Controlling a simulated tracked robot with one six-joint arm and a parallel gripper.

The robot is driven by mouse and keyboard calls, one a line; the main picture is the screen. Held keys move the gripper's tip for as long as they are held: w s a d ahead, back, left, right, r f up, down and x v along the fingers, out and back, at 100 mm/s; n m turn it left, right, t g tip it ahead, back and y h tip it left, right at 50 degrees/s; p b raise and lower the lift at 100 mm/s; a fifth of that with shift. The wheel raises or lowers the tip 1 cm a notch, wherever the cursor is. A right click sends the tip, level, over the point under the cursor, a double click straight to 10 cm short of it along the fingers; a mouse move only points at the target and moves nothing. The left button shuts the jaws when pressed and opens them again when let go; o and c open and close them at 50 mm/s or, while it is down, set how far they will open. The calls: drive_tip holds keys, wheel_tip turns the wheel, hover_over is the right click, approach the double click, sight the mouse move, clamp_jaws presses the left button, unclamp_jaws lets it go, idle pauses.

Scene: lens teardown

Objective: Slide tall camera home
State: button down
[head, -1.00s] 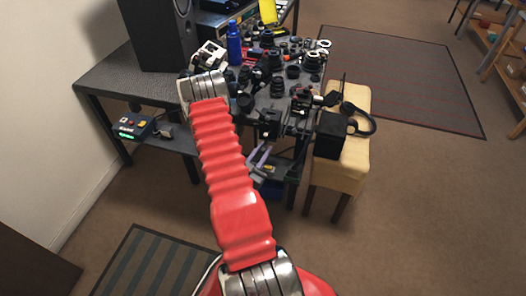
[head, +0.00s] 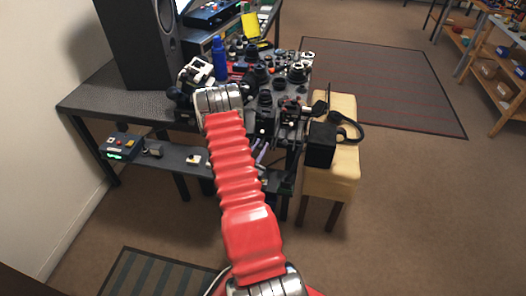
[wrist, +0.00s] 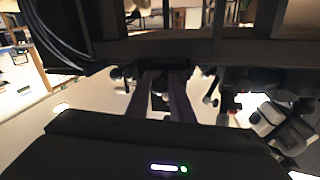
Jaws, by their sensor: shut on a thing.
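A tall black camera (head: 264,121) stands upright near the front edge of the dark table in the head view, among other camera parts. My gripper (head: 262,150) is at the table's front edge, just below and in front of it, partly hidden behind my red arm. In the wrist view my gripper (wrist: 163,82) shows two dark purplish fingers closed on a dark piece (wrist: 166,72). I take that piece to be part of the tall camera, but it is too dark to be sure. The contact itself is hidden in the head view.
Lenses and small parts crowd the dark table (head: 125,90). A blue bottle (head: 219,60) and a large speaker (head: 143,40) stand at its left and back. A cream stool (head: 345,165) with a black box (head: 320,145) stands close on the right. Floor at right is clear.

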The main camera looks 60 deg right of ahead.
drive_tip(key=c, duration=1.6)
unclamp_jaws()
drive_tip(key=shift+s, duration=0.1)
drive_tip(key=shift+s, duration=0.15)
